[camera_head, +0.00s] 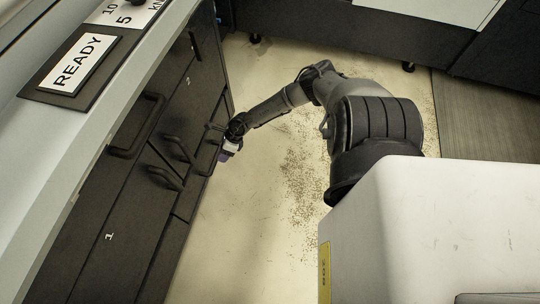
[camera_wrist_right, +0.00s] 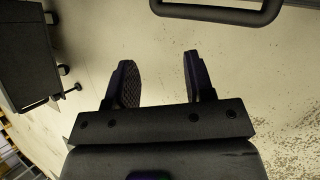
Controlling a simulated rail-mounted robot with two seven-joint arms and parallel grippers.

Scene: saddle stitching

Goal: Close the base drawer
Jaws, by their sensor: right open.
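A dark cabinet front (camera_head: 105,215) with several bar handles runs along the left of the head view. A dark drawer front (camera_head: 190,195) is low on it; which panel is the base drawer, and how far it is open, I cannot tell. My right gripper (camera_head: 226,154) is beside the lower front, close to a bar handle (camera_head: 213,128). In the right wrist view my right gripper (camera_wrist_right: 160,72) is open, with nothing between its fingers. A dark bar handle (camera_wrist_right: 215,16) crosses the top of that view, apart from the fingertips. My left gripper is not in view.
A READY sign (camera_head: 76,65) is on the ledge above the cabinet. Speckled floor (camera_head: 285,185) is open to the right of the cabinet. A dark unit (camera_head: 400,35) stands at the back. A dark wheeled unit (camera_wrist_right: 25,60) shows at left in the wrist view.

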